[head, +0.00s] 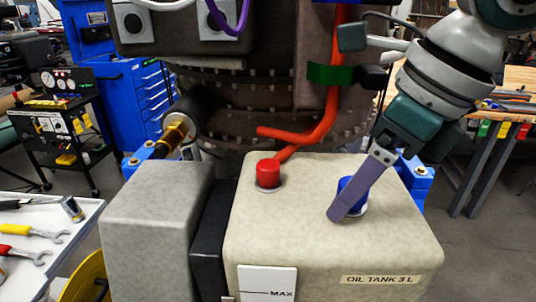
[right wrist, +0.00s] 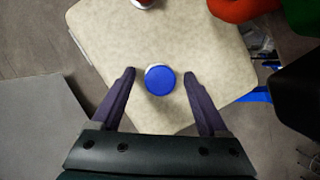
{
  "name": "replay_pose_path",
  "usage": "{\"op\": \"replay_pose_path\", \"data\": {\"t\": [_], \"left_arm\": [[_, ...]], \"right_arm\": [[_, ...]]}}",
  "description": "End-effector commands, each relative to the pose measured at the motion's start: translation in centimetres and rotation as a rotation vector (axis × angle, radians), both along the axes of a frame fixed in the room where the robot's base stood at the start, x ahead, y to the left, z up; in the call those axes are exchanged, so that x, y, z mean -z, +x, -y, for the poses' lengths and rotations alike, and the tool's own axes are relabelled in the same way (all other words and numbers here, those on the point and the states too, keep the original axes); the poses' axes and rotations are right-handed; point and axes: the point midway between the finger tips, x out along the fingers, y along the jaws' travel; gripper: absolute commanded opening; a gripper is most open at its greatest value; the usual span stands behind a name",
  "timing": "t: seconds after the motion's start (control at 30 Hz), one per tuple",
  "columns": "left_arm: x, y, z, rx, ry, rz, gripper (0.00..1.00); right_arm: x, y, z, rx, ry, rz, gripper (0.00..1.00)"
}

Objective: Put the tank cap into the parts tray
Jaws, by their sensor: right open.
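A blue cap (head: 353,190) sits upright on a pale ring on top of the beige oil tank (head: 300,215), partly hidden by a purple finger in the head view. A red cap (head: 267,173) sits on the tank further left. My right gripper (head: 337,212) reaches down to the blue cap. In the right wrist view its two fingers (right wrist: 160,74) are open, on either side of the blue cap (right wrist: 160,80), with a gap on both sides. A white tray (head: 84,240) with wrenches lies at the left edge of the head view. My left gripper is not in view.
A grey block (head: 150,225) and a black part stand left of the tank. A blue tool cabinet (head: 130,95) and a black cart (head: 60,130) are further back.

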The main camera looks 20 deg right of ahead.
Motion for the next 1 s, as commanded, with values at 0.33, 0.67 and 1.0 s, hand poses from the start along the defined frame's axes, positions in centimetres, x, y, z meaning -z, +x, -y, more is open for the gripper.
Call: {"op": "replay_pose_path", "data": {"t": [0.33,0.67,1.0], "left_arm": [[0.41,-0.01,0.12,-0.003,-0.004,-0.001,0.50],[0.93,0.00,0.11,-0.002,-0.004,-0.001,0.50],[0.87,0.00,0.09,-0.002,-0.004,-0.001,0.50]], "right_arm": [[-0.01,0.01,0.02,0.000,-0.001,0.000,0.78],[0.04,-0.03,0.00,0.000,0.000,-0.001,0.78],[0.01,-0.02,0.00,0.000,0.000,0.000,0.53]]}}
